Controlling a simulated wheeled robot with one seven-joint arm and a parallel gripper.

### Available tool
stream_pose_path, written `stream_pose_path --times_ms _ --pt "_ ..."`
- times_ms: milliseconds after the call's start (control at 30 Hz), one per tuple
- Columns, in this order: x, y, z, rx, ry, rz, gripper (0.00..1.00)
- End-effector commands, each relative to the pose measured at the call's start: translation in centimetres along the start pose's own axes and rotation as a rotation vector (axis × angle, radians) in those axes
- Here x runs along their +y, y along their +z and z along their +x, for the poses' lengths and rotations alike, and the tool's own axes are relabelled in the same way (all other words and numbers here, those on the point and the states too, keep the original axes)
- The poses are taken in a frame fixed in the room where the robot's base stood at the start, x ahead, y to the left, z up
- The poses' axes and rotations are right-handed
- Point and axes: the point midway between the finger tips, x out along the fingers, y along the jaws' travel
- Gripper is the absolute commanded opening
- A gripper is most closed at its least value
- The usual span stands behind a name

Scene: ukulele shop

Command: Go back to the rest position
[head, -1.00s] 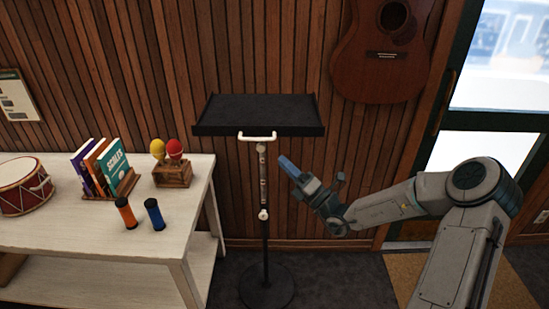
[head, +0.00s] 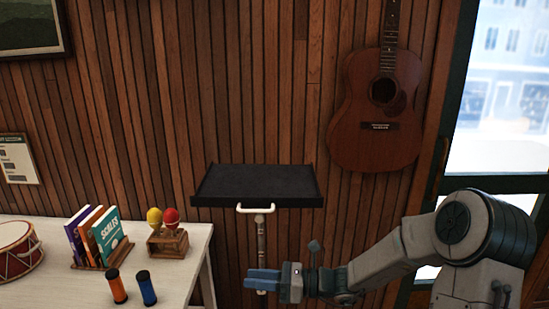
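My gripper (head: 262,281) is at the lower middle of the head view, at the end of my arm, which reaches in from the right. It points left, in front of the pole of a black music stand (head: 258,183). Its blue fingers are seen from the side, and no object shows in them. I cannot tell whether they are apart or together. The stand's flat tray is above the gripper, with a white handle (head: 258,207) at its front edge. The lower pole and base of the stand are out of view.
A white table (head: 196,255) at left holds a red drum (head: 14,250), a book rack (head: 95,236), a wooden box with maracas (head: 167,243), an orange shaker (head: 117,286) and a blue shaker (head: 146,288). A guitar (head: 378,115) hangs on the wall beside a glass door (head: 500,130).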

Motion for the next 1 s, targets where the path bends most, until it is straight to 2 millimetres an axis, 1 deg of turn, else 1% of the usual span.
stream_pose_path --times_ms 33,100,267,400,500,633,733,1000 --pt "1.4 -0.7 0.2 0.091 0.027 -0.08 0.32" --pt "3.2 -1.8 0.1 0.212 0.07 -0.19 0.32" --pt "6.7 -3.9 -1.2 0.473 0.175 -0.446 0.32" --pt "9.2 -5.0 -3.4 0.685 0.276 -0.667 0.32" --pt "10.8 -5.4 -5.2 0.828 0.352 -0.824 0.32" --pt "12.5 -5.3 -8.0 1.004 0.454 -1.024 0.32" --pt "13.7 -4.9 -10.3 1.133 0.535 -1.172 0.32" --pt "16.6 -2.6 -16.4 1.448 0.755 -1.541 0.32"
